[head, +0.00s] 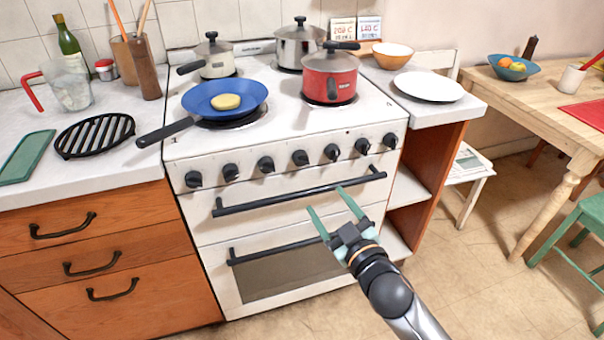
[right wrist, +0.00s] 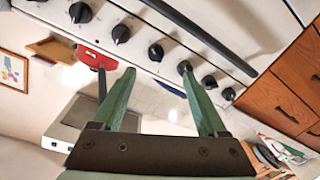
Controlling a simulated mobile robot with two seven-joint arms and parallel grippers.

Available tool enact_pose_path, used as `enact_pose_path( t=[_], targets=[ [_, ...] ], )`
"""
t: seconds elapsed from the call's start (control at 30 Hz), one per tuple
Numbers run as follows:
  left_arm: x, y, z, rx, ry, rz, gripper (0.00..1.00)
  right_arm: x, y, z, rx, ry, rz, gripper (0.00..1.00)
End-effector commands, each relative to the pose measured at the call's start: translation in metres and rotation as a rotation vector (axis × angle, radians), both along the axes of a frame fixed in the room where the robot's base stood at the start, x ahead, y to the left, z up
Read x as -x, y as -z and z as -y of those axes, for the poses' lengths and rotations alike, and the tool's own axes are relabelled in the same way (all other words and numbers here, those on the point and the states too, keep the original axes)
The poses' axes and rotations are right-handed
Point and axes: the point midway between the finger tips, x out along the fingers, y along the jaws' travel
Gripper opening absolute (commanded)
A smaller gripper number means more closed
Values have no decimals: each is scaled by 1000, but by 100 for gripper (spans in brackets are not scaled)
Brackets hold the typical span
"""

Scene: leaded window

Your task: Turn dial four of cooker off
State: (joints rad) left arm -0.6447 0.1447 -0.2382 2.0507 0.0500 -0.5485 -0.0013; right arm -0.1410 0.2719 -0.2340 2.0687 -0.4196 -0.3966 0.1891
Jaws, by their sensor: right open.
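The white cooker (head: 185,145) has a row of several black dials along its front panel. The fourth dial (head: 300,158) is the middle one of the row; its pointer is too small to read. It also shows in the right wrist view (right wrist: 156,52), just beyond and between the fingertips in the picture. My right gripper (head: 325,199) is open and empty, in front of the cooker and below the dials, near the upper oven handle (head: 300,195). Its two green fingers also show in the right wrist view (right wrist: 158,72). It appears apart from the dial. My left gripper is not in view.
A blue frying pan (head: 205,103) and a red pot (head: 325,90) stand on the hob; the pan's handle sticks out over the front left edge. A lower oven handle (head: 275,250) also juts out.

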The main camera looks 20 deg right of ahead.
Motion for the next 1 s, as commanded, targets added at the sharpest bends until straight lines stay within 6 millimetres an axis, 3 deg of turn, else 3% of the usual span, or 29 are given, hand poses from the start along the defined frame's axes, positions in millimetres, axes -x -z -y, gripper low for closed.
enact_pose_path(
  t=[0.03,0.27,0.8,1.0],
  targets=[
    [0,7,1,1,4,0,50,-3,0,0,8,-1,21,75],
    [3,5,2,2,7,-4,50,-17,-9,0,18,2,40,75],
    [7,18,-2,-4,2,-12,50,-105,-8,-10,16,1,38,75],
    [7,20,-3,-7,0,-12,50,-124,-7,-12,15,1,36,75]
  ],
)
